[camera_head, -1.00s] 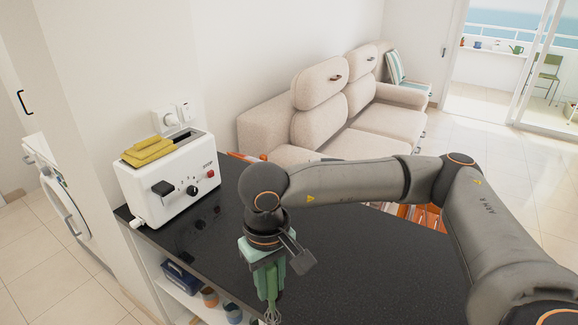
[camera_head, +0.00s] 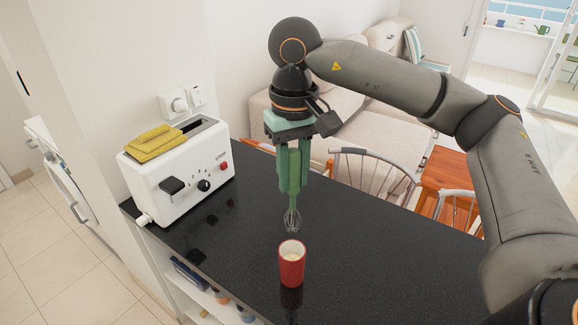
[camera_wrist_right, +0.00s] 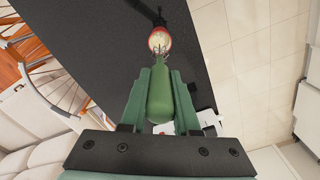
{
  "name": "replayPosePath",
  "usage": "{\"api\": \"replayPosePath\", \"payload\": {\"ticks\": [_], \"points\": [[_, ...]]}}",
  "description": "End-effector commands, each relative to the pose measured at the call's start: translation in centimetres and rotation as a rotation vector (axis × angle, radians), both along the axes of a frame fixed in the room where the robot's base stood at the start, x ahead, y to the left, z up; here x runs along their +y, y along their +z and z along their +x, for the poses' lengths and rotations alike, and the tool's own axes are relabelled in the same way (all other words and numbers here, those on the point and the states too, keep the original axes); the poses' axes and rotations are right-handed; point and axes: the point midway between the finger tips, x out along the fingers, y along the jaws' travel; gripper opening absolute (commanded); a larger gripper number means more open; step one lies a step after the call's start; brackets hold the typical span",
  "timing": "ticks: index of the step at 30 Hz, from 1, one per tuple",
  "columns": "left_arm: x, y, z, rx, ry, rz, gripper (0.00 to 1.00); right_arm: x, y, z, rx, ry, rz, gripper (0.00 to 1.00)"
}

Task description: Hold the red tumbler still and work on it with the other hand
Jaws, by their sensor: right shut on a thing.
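The red tumbler (camera_head: 291,266) stands upright on the black counter (camera_head: 370,265), with a pale inside. It also shows in the right wrist view (camera_wrist_right: 160,42), partly behind the whisk. My right gripper (camera_head: 293,185) is shut on the green handle of a whisk (camera_head: 292,219), which points down. In the head view the whisk's wires hang just above and behind the tumbler's rim. In the right wrist view the green handle (camera_wrist_right: 160,98) sits between the two green fingers. My left gripper is not in view.
A white toaster (camera_head: 178,168) with yellow sponge-like slabs (camera_head: 153,144) on top stands at the counter's left end. Chairs (camera_head: 375,172) stand behind the counter. The counter right of the tumbler is clear.

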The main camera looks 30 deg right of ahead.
Motion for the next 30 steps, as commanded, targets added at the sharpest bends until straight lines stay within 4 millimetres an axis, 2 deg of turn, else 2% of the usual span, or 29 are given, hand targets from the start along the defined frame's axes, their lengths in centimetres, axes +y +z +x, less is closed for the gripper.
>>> {"api": "replayPosePath", "payload": {"ticks": [12,13,18,22,30], "points": [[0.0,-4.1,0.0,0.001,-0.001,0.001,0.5,0.0,-6.3,0.0,0.0,0.0,0.0,0.0],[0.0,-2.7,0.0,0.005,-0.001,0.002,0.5,0.1,-4.4,0.0,-0.002,0.001,0.002,0.0],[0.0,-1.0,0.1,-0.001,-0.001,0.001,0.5,0.0,-2.3,0.0,0.0,0.0,0.0,0.0],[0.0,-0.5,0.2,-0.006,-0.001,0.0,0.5,0.0,-1.7,0.0,0.0,0.0,0.0,0.0],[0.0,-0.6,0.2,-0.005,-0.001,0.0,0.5,0.0,-1.7,0.0,0.0,0.0,-0.001,0.0]]}}
